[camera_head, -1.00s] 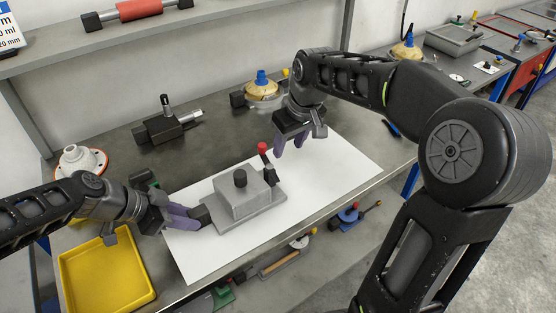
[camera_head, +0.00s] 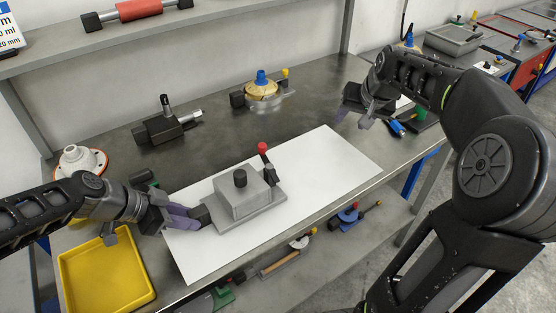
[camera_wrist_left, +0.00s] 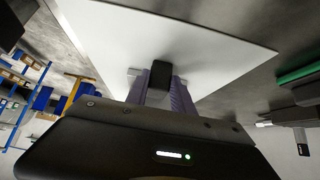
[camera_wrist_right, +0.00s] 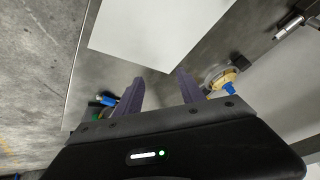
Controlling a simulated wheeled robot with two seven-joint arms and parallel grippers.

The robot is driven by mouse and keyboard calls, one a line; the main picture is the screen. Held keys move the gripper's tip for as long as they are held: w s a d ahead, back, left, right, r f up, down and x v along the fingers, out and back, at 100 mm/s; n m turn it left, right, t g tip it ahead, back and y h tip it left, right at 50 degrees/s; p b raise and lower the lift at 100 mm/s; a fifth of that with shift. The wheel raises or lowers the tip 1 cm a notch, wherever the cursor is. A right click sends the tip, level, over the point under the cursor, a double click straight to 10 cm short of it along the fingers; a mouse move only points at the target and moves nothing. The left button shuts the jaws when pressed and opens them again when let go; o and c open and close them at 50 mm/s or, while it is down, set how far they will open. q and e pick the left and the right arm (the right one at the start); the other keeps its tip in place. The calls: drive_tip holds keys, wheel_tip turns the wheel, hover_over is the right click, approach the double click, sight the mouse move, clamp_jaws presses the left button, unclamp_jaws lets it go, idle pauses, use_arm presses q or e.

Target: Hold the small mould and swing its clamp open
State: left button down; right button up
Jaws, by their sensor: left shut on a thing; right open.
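The small mould (camera_head: 243,197) is a grey block on a grey base plate with a black knob on top. It sits on the white sheet (camera_head: 335,165). Its clamp lever (camera_head: 266,162) stands upright at the mould's far right side, with a red ball on its tip. My left gripper (camera_head: 190,217) is shut on the mould's black handle (camera_head: 202,215) at its left end; the handle also shows in the left wrist view (camera_wrist_left: 160,76). My right gripper (camera_head: 355,112) is open and empty, well right of the mould, above the table's right part. It also shows open in the right wrist view (camera_wrist_right: 158,92).
A yellow tray (camera_head: 65,270) lies front left. A dark clamp device (camera_head: 165,128) and a yellow-and-blue round fixture (camera_head: 262,92) stand at the back. Blue and green tools (camera_head: 398,128) lie near my right gripper. A shelf below the front edge holds other tools.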

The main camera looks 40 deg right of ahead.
drive_tip(key=s+d+m+h, duration=0.2)
drive_tip(key=s+d+m, duration=0.2)
drive_tip(key=d, duration=0.4)
drive_tip(key=shift+s, duration=0.35)
use_arm(q)
drive_tip(key=c, duration=1)
unclamp_jaws()
drive_tip(key=v, duration=1.2)
drive_tip(key=shift+f, duration=0.1)
use_arm(e)
drive_tip(key=shift+f, duration=0.1)
